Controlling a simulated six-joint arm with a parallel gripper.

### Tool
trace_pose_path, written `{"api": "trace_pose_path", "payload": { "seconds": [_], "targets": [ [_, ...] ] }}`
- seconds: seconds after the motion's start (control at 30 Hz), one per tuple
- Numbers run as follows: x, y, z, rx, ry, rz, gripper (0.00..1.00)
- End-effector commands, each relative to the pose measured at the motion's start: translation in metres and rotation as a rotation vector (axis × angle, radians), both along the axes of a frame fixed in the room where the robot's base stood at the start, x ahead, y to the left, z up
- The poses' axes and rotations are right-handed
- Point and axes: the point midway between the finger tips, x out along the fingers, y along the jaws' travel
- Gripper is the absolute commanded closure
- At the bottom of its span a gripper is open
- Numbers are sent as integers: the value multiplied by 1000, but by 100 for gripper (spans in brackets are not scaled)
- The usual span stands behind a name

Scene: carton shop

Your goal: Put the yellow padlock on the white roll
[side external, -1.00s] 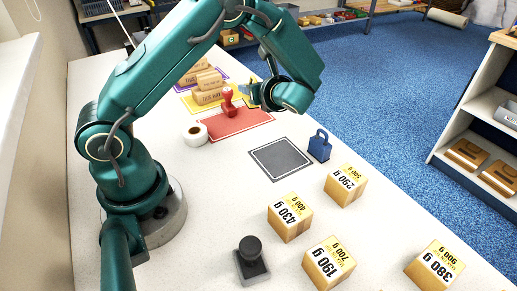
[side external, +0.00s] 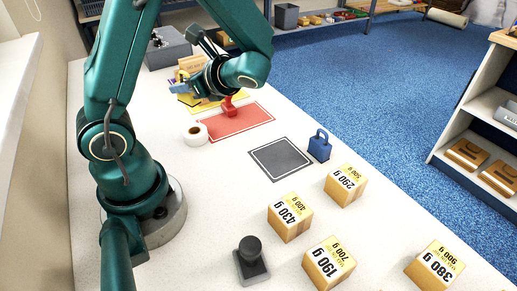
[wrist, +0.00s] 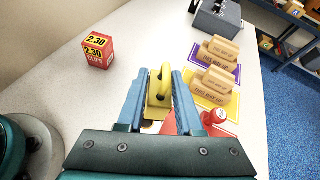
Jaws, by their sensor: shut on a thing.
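The yellow padlock (wrist: 159,86) is between the blue fingers of my gripper (wrist: 160,92) in the wrist view, with its shackle upward. My gripper (side external: 180,88) is shut on it, above the back part of the table. In the side view the padlock is mostly hidden by the gripper. The white roll (side external: 195,133) lies on the table left of the red mat, its dark centre hole visible. It is nearer the side camera than my gripper, and clear of it.
A red stamp (side external: 229,106) stands on the red mat (side external: 248,122), close to my gripper. Wooden stamps (wrist: 217,85) and a red box (wrist: 98,50) stand further back. A blue padlock (side external: 319,148) sits beside the grey mat (side external: 281,158). Several weight-labelled cartons (side external: 290,220) stand in front.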

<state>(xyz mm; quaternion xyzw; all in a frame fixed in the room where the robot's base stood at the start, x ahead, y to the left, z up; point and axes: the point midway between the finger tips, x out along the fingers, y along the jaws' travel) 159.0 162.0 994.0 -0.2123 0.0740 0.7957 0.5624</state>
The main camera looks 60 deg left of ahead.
Motion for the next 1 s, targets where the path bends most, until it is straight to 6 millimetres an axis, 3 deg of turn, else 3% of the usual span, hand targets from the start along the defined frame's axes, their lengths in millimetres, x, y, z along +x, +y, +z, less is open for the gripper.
{"api": "trace_pose_path", "payload": {
  "seconds": [0.2,0.47,0.7,1.0],
  "targets": [
    [-5,-2,-27,2,6,24,100],
    [-4,-2,-44,2,3,23,100],
    [-4,-2,-71,1,3,22,100],
    [-4,-2,-77,1,-2,21,100]
  ]
}}
